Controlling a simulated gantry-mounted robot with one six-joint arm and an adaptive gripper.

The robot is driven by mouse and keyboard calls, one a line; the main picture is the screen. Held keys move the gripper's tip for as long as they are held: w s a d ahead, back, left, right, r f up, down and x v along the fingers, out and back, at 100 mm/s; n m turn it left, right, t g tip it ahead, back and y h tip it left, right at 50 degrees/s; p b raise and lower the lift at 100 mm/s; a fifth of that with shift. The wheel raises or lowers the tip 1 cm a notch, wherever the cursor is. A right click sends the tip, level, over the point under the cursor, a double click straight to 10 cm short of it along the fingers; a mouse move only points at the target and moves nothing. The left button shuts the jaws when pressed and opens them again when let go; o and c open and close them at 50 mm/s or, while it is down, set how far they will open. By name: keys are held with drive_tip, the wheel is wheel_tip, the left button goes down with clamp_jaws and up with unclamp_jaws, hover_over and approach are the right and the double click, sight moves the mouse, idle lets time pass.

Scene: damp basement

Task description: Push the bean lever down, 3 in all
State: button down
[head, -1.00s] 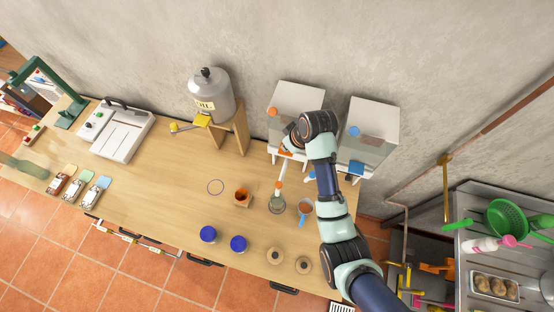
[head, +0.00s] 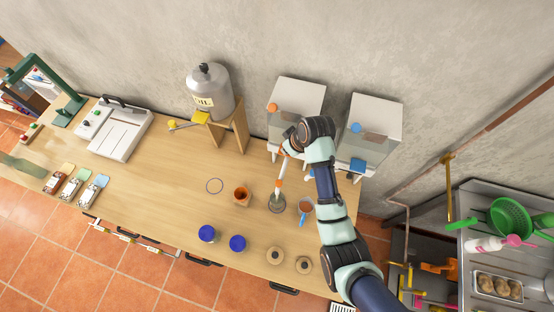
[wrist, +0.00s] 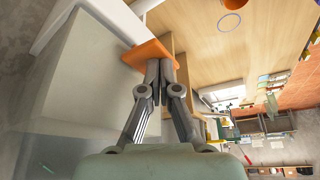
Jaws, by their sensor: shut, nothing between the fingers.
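Two pale dispensers stand against the wall in the head view: the left one (head: 300,92) has an orange knob, the right one (head: 378,112) a blue knob. I cannot read which holds beans. My gripper (wrist: 158,68) is shut and empty at the left dispenser. In the wrist view its fingertips overlap the edge of the orange lever paddle (wrist: 146,53); whether they touch is unclear. In the head view my arm largely hides that paddle. The blue lever (head: 357,166) shows right of my arm.
An orange-brown cup (head: 306,204) with a blue handle stands right of the jar, close to my arm. A small brown pot (head: 242,195), blue-lidded jars (head: 207,233) and round tan pieces (head: 275,256) stand nearby. The left-middle counter (head: 165,165) is clear.

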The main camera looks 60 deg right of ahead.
idle(0.3)
wheel_tip(320, 180, up, 2)
drive_tip(key=shift+r+p, duration=0.2)
drive_tip(key=shift+p, duration=1.05)
drive_tip(key=shift+r, duration=0.75)
drive_tip(key=shift+b, duration=0.3)
